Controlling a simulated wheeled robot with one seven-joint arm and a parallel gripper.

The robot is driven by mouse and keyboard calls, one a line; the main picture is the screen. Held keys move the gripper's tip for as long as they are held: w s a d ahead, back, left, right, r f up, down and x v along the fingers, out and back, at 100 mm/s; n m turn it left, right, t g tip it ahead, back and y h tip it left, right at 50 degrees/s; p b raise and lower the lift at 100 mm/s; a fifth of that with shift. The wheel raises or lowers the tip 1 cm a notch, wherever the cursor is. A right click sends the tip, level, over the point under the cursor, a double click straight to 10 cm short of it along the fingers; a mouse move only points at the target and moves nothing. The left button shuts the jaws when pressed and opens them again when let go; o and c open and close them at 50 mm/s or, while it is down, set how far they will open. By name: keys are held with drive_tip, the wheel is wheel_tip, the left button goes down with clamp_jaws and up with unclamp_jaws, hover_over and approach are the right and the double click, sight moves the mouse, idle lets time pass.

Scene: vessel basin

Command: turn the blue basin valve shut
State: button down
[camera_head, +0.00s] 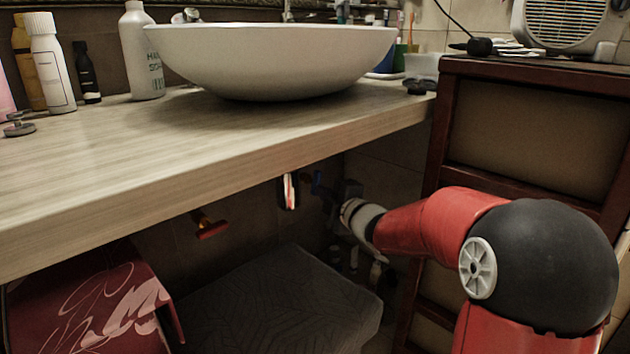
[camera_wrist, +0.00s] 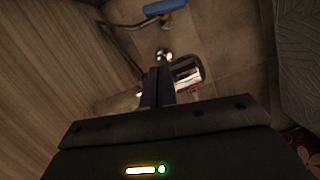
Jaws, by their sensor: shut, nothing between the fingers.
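The blue basin valve (camera_head: 317,184) shows small and dark under the counter in the head view, just left of the end of my arm. In the wrist view a blue handle (camera_wrist: 165,6) lies at the top edge, partly cut off, on a brass-coloured stem. My gripper (camera_wrist: 157,72) is shut and empty, its two dark fingers side by side. The fingertips point toward the wall and sit below the blue handle in the picture, apart from it. In the head view the fingers cannot be made out clearly against the dark wall.
A red-handled valve (camera_head: 210,226) is further left under the counter (camera_head: 230,160). A dark pipe (camera_wrist: 120,50) runs on the left. A wooden cabinet (camera_head: 435,150) stands on the right, beside my arm.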

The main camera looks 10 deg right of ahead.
sight(313, 182)
drive_tip(key=w+f, duration=0.1)
drive_tip(key=w, duration=0.9)
drive_tip(key=shift+w+f, duration=0.25)
drive_tip(key=shift+a+r+p, duration=0.1)
drive_tip(key=shift+r+p, duration=0.05)
drive_tip(key=shift+p, duration=0.2)
